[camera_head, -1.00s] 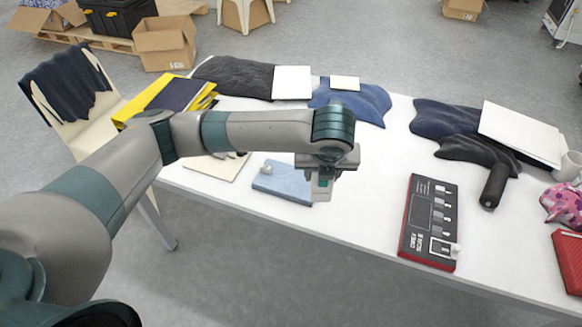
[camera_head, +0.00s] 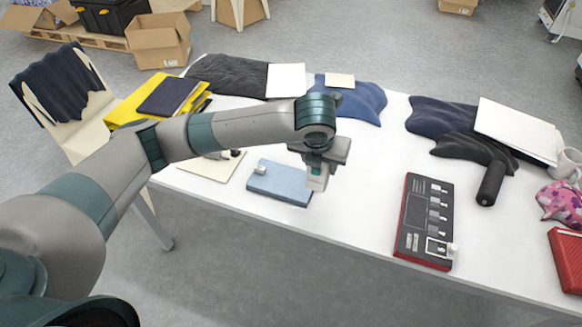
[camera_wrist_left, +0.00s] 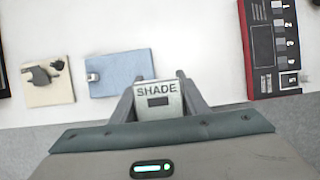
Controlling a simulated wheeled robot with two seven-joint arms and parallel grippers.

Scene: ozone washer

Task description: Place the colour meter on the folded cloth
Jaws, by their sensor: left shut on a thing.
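The colour meter (camera_wrist_left: 158,97), a small pale grey block marked "SHADE" with a dark window, is between the fingers of my left gripper (camera_wrist_left: 158,95). In the head view the left gripper (camera_head: 318,178) is shut on it, and the meter (camera_head: 317,181) shows as a pale block below the wrist. The light blue folded cloth (camera_head: 284,183) lies flat near the table's front edge, just left of the gripper. It also shows in the left wrist view (camera_wrist_left: 122,68). A small whitish item (camera_head: 260,169) sits at its left end. My right gripper is not in view.
A beige square (camera_head: 212,168) with a grey item lies left of the cloth. A red-and-black numbered board (camera_head: 427,220) lies to the right. Dark cloths (camera_head: 447,117), a white board (camera_head: 518,130) and a mug (camera_head: 568,160) are behind. White table between gripper and board is clear.

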